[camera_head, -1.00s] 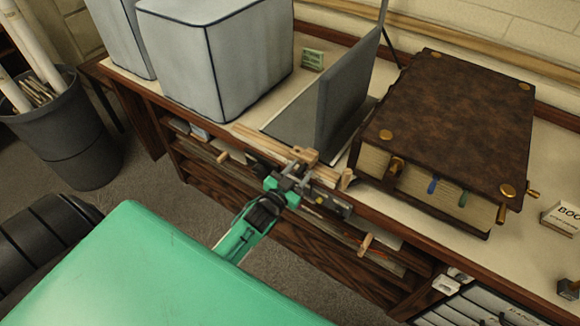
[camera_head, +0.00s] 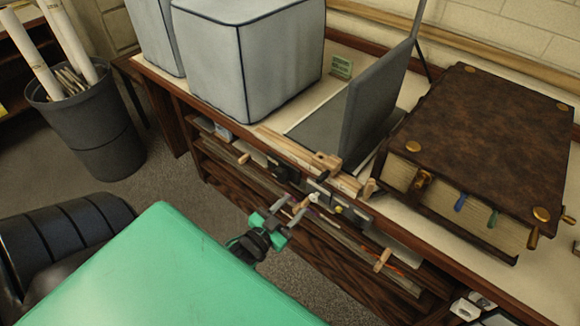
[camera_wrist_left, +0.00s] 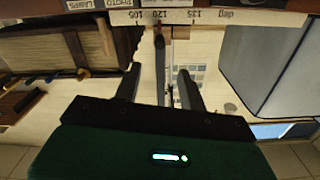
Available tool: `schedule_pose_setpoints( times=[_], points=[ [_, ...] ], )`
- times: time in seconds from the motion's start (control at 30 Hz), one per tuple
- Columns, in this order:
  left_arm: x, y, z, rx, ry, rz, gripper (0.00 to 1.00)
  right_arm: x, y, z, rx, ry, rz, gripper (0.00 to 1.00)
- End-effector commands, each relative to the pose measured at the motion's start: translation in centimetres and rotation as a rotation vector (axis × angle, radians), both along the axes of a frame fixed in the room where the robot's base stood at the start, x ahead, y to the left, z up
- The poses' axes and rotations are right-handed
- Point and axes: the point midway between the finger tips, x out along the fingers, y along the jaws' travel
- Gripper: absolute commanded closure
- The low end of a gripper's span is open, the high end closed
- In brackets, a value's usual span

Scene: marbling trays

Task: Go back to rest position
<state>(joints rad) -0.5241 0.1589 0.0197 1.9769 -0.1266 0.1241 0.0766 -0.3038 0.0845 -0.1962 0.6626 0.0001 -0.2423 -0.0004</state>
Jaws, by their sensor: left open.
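My left gripper (camera_head: 282,214) is in front of the wooden bench, at the height of its upper front edge and shelves. It is open, and I see nothing held between its fingers.
The bench carries a large brown book (camera_head: 490,140), an upright grey panel (camera_head: 368,105) and grey covered boxes (camera_head: 250,65). Wooden-handled tools (camera_head: 382,260) stick out of the shelves below. A dark bin (camera_head: 95,130) with rolled tubes stands at left. Floor shows between bin and bench.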

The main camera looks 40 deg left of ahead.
Motion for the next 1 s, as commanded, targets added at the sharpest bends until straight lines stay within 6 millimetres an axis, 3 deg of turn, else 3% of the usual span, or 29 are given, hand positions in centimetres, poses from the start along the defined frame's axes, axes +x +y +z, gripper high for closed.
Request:
schedule_pose_setpoints(
  times=[0.53,0.63,0.77,0.87,1.0],
  points=[
    [-0.1,0.0,0.0,0.000,0.000,0.000,0.59,-0.5,0.0,-0.1,-0.001,0.010,0.000,0.64],
    [-0.1,0.0,-1.0,-0.002,0.020,0.002,0.59,-0.5,0.3,-0.1,0.002,0.010,-0.001,0.64],
    [-0.4,0.0,-6.3,-0.009,0.126,0.013,0.59,-0.6,0.7,0.0,0.006,0.009,0.000,0.64],
    [-1.4,-0.2,-13.1,-0.017,0.268,0.023,0.59,-0.6,0.8,0.0,0.009,0.008,0.000,0.64],
    [-4.6,-0.8,-23.1,-0.021,0.490,0.036,0.59,-0.8,0.8,0.1,0.008,0.010,0.000,0.64]
  ],
)
